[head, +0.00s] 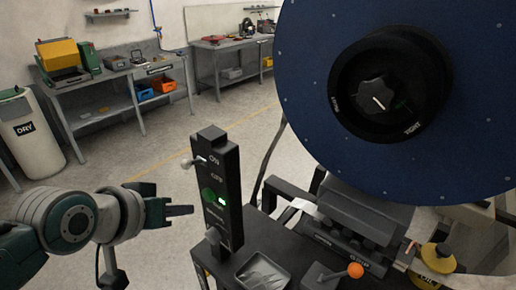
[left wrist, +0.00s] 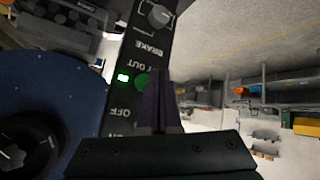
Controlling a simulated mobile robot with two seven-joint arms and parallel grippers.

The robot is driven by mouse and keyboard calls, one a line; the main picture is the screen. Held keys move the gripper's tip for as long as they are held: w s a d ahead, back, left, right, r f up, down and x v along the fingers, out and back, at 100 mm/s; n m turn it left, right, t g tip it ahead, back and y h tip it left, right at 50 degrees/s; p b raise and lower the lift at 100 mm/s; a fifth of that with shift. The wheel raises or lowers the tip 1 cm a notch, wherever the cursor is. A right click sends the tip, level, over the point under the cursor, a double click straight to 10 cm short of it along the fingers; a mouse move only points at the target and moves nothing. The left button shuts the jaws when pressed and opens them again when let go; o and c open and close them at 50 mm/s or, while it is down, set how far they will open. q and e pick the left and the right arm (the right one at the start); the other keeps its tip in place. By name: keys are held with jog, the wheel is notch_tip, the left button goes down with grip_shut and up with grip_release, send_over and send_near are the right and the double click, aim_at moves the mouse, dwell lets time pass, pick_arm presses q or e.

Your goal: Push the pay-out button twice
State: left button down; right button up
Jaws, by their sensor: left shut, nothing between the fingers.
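The lamp (left wrist: 123,77) is lit there too. My right gripper is not in view.
On the box are an ON/OFF toggle (head: 195,161) above the button and a brake knob (head: 213,235) below. A large blue disc (head: 310,90) with a black knob fills the right. An orange-tipped lever (head: 355,270) stands front right. Workbenches (head: 120,80) are at the back; the floor between is clear.

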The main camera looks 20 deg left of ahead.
pick_arm(q)
jog(key=s, duration=0.1)
jog(key=s+a+p, duration=0.1)
jog(key=s, duration=0.1)
jog(key=shift+s+a, duration=0.15)
dwell(0.6)
jog(key=s+d+r+m+g+p, duration=0.2)
jog(key=s+d+r+g+p, duration=0.1)
jog(key=s+r, duration=0.5)
jog(key=s+d+r+m+g+p, duration=0.2)
jog(key=s+r+p, duration=0.4)
jog(key=s+r, duration=0.3)
jog(key=shift+s+d+r+m+g, duration=0.2)
jog(key=shift+s+d+m+g, duration=0.25)
jog(key=shift+s+d, duration=0.55)
jog(key=shift+w, duration=0.1)
